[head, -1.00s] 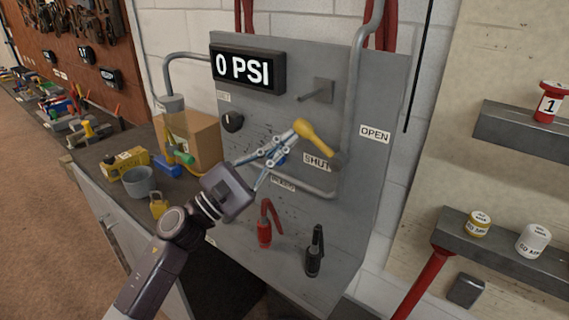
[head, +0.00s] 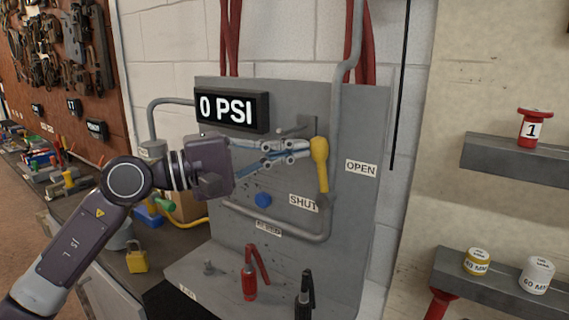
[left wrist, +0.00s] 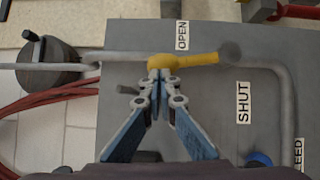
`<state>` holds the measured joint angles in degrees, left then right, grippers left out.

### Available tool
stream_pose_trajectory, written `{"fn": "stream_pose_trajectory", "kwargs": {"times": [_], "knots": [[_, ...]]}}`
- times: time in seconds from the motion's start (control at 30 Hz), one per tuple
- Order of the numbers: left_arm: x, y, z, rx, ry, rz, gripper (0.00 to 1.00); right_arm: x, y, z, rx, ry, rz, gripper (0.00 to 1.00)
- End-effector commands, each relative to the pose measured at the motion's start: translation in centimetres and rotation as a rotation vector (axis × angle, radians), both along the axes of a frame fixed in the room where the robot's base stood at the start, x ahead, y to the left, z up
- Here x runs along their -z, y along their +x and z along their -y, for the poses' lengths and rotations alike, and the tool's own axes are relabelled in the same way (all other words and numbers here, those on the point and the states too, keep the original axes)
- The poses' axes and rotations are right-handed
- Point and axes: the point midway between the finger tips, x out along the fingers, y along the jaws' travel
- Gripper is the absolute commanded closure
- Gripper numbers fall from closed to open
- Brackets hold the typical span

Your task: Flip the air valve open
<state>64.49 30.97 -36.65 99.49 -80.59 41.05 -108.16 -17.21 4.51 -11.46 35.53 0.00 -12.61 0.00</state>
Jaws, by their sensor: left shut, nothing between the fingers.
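The air valve's yellow handle (head: 319,163) stands nearly upright on the grey panel, its rounded knob at the top and its pivot at the bottom. It lies between the SHUT label (head: 303,203) and the OPEN label (head: 361,168). In the left wrist view the handle (left wrist: 190,60) runs sideways just beyond my fingertips. My left gripper (head: 303,149) is shut and empty, its tips against or very close to the left side of the knob. The tips also meet the knob's edge in the left wrist view (left wrist: 158,79). My right gripper is not in view.
The gauge (head: 231,110) reads 0 PSI. A grey pipe (head: 338,120) runs up the panel beside the handle, and a peg (head: 292,130) sticks out behind my fingers. A red-handled tool (head: 250,280) and a black one (head: 305,298) stand below.

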Motion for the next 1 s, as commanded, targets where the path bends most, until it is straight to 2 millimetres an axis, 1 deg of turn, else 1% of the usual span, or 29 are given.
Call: {"fn": "stream_pose_trajectory", "kwargs": {"times": [0.03,0.3,0.87,1.0], "knots": [[0.22,-0.13,0.25,0.001,0.013,0.007,1.00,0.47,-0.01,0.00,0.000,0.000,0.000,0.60],[-0.35,-0.50,0.78,0.001,0.006,0.003,1.00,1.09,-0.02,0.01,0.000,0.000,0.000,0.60],[-0.57,-0.61,0.88,0.002,0.005,0.002,1.00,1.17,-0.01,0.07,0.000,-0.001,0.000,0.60],[-0.51,-0.71,0.43,0.001,0.005,0.002,1.00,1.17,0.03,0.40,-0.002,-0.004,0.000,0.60]]}}
